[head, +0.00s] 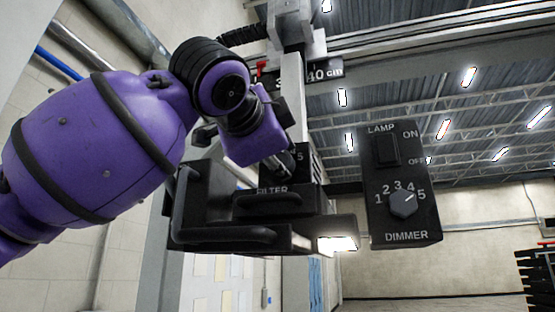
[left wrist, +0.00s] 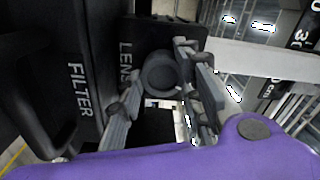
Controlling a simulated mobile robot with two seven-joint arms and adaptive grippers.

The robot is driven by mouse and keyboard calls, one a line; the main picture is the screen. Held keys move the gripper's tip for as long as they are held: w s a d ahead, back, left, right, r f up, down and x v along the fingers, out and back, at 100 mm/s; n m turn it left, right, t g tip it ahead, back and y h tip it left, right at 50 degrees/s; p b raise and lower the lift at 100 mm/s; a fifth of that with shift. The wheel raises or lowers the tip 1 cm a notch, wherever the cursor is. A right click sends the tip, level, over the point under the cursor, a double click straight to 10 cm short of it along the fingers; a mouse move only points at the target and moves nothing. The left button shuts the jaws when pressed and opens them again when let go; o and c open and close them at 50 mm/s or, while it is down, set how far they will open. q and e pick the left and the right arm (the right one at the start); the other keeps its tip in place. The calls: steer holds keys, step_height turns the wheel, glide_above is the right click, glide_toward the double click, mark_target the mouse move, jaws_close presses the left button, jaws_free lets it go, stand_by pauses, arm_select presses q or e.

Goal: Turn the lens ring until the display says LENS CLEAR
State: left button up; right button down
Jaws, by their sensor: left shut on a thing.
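The lens ring (left wrist: 160,74) is a dark round ring on a black housing (left wrist: 178,34) partly lettered LENS, in the left wrist view. My left gripper (left wrist: 158,64) has one finger on each side of the ring and is shut on it. In the head view my left gripper (head: 280,168) reaches in behind the black filter box (head: 258,205), and the ring is hidden there. I can make out no display text in either view. My right gripper is not in view.
A dimmer box (head: 405,220) with a lamp switch (head: 384,150) and a numbered knob (head: 403,204) hangs right of the filter box. The knob's mark points towards 5. Handles (head: 225,238) stick out from the filter box. A lit lamp (head: 338,243) shows below. A cm scale (head: 325,72) is above.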

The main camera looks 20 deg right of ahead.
arm_select(q)
steer(key=shift+w+d+f+m, duration=0.1)
steer(key=shift+w+f+m, duration=0.1)
steer(key=shift+f, duration=0.15)
steer(key=shift+w+d+f+m, duration=0.1)
steer(key=shift+f+m, duration=0.1)
steer(key=shift+f, duration=0.1)
steer(key=o, duration=0.8)
steer(key=shift+c, duration=0.2)
steer(key=shift+o, duration=1.3)
steer(key=shift+s+a, duration=0.1)
steer(key=shift+s, duration=0.05)
steer(key=shift+r, duration=0.3)
steer(key=shift+r, duration=0.1)
steer(key=v, duration=1.2)
